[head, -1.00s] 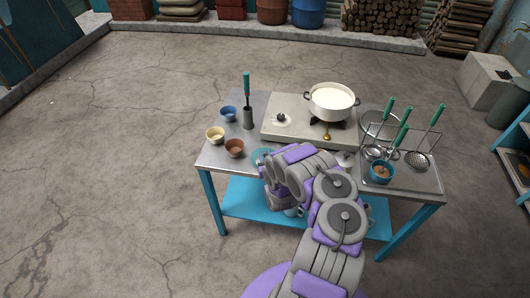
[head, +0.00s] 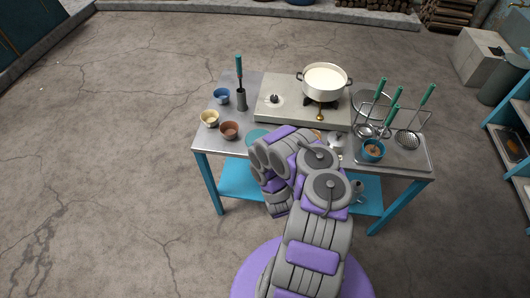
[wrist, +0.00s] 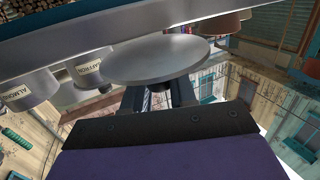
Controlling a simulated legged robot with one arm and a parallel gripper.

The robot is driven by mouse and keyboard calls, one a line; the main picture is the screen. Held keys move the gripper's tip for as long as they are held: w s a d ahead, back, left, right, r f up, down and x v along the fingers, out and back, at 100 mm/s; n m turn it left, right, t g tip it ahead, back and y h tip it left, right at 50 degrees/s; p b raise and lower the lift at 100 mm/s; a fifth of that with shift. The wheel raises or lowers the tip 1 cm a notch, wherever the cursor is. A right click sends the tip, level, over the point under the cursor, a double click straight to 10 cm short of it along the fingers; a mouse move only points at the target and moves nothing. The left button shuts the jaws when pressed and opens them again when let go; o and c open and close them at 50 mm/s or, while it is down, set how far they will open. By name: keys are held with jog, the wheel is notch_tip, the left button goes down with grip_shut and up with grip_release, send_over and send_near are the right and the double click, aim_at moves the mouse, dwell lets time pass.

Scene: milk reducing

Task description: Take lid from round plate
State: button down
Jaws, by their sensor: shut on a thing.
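In the wrist view, which appears upside down, my gripper (wrist: 158,98) is shut on the dark knob of a round grey metal lid (wrist: 155,62). The lid's flat disc is close to the table surface; I cannot tell whether it touches anything beneath. In the head view a teal round plate (head: 257,136) lies near the table's front edge, partly hidden by my arm.
A white pot of milk (head: 326,82) stands on the stove (head: 285,108). Blue, yellow and brown bowls (head: 229,131) sit left. A tool stand with green-handled ladles (head: 408,139) and a teal cup (head: 373,151) are right. Labelled containers (wrist: 88,76) show in the wrist view.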

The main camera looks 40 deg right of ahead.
jog(key=shift+s+a+r+p, duration=0.1)
jog(key=shift+s+a+p, duration=0.2)
jog(key=shift+s, duration=0.25)
jog(key=shift+s+a+f+p, duration=0.15)
jog(key=shift+s+p, duration=0.25)
jog(key=shift+s, duration=0.05)
jog(key=shift+s+a+f+p, duration=0.1)
jog(key=shift+s+p, duration=0.3)
jog(key=shift+s, duration=0.05)
jog(key=shift+s+a+r+p, duration=0.15)
jog(key=shift+s+a+p, duration=0.3)
jog(key=shift+p, duration=0.1)
